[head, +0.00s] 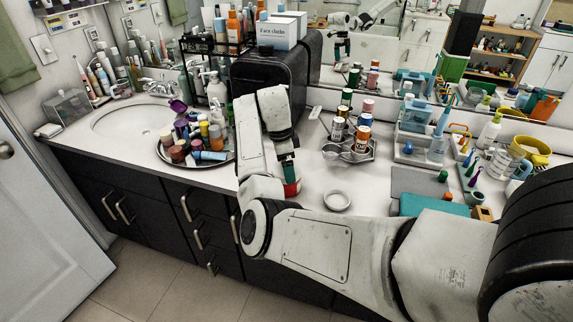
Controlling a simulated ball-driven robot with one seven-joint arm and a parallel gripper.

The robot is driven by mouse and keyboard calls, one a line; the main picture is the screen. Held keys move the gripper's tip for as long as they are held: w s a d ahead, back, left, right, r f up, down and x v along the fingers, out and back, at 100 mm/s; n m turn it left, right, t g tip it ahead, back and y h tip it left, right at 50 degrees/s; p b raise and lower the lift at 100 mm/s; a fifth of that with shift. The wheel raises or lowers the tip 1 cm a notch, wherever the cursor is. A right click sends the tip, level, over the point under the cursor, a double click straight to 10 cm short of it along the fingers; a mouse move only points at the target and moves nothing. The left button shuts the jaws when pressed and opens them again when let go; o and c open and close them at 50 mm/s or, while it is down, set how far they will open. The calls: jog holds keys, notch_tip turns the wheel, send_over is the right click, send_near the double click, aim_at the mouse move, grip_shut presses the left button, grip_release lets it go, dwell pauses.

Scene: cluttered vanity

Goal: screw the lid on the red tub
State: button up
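A red tub (293,188) stands on the counter in the head view, mostly hidden behind my arm, so only part of its red side shows.
A round tray (231,157) crowded with bottles and jars is at the left, beside the sink (133,118). A small tray (371,154) with bottles stands behind the lid. A black box (262,77) is at the back. Toiletries and a teal box (433,206) crowd the right.

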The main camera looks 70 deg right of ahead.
notch_tip(320, 180, up, 11)
jog(key=w, duration=0.1)
jog(key=shift+w+a+f+b, duration=0.15)
jog(key=shift+w+a+b, duration=0.05)
jog(key=shift+a+b, duration=0.25)
jog(key=n+h, duration=0.2)
jog(key=n, duration=0.4)
send_over(281, 175)
jog(key=a, duration=0.1)
jog(key=shift+t, duration=0.4)
jog(key=f, duration=0.7)
jog(key=shift+w+a, duration=0.15)
jog(key=shift+a, duration=0.05)
jog(key=s+a+f+n+t+y, duration=0.1)
jog(key=s+a+f+n+t, duration=0.15)
jog(key=a+n, duration=0.7)
jog(key=s+a+f+n+t+y, duration=0.1)
jog(key=s+a+f+n, duration=0.4)
jog(key=a, duration=0.7)
jog(key=a+f+n+t+y, duration=0.1)
jog(key=a+f+n+t, duration=0.15)
jog(key=a+n, duration=0.7)
jog(key=s+f+m+g, duration=0.1)
jog(key=s+f+g, duration=0.3)
jog(key=s, duration=0.6)
notch_tip(281, 175, down, 2)
jog(key=shift+s+d+f, duration=0.1)
jog(key=shift+s+d, duration=0.05)
jog(key=shift+s, duration=0.15)
